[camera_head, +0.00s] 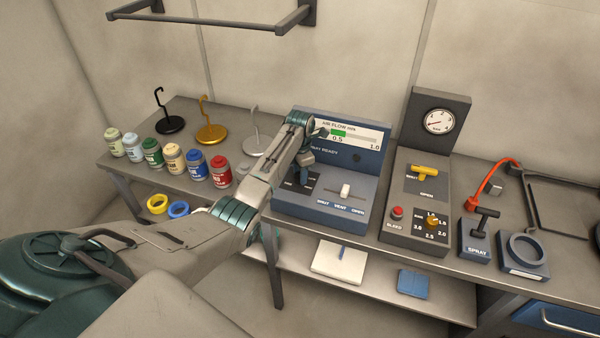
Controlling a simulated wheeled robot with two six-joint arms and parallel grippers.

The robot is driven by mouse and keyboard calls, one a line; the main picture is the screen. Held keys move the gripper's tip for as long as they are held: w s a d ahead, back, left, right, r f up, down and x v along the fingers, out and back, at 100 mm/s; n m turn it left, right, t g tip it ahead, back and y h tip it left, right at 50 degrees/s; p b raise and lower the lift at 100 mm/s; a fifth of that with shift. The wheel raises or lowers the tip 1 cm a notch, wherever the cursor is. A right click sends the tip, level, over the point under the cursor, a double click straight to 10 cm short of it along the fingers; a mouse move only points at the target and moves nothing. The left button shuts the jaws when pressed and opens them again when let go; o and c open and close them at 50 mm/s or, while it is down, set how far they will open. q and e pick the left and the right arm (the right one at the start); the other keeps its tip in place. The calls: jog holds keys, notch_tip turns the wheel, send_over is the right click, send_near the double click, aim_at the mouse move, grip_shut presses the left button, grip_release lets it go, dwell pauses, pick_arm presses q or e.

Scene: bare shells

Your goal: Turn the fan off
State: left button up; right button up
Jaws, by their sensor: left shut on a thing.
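A blue console (368,188) stands on the bench. Its upright panel carries an air flow scale (355,135) with a short green bar near 0.5. A small dark switch plate (313,187) with white labels, too small to read surely, is at the console's left. My left gripper (304,175) reaches down over this plate and is shut on the control there, which it mostly hides. I cannot tell the control's setting. A white slider (345,190) marked shut, vent and open is to the right. My right gripper is not in view.
Several paint jars (173,158) and hook stands (210,132) are at the left. A grey console (413,185) with a dial, yellow handle and red button is at the right. Beyond it are a spray box (474,243) and a ring holder (525,252). A lower shelf holds flat boxes (340,262).

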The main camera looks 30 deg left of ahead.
pick_arm(q)
jog(key=shift+w+r, duration=0.1)
dwell(0.3)
jog(key=o, duration=1)
notch_tip(320, 180, up, 11)
jog(key=b, duration=0.4)
jog(key=shift+f, duration=0.25)
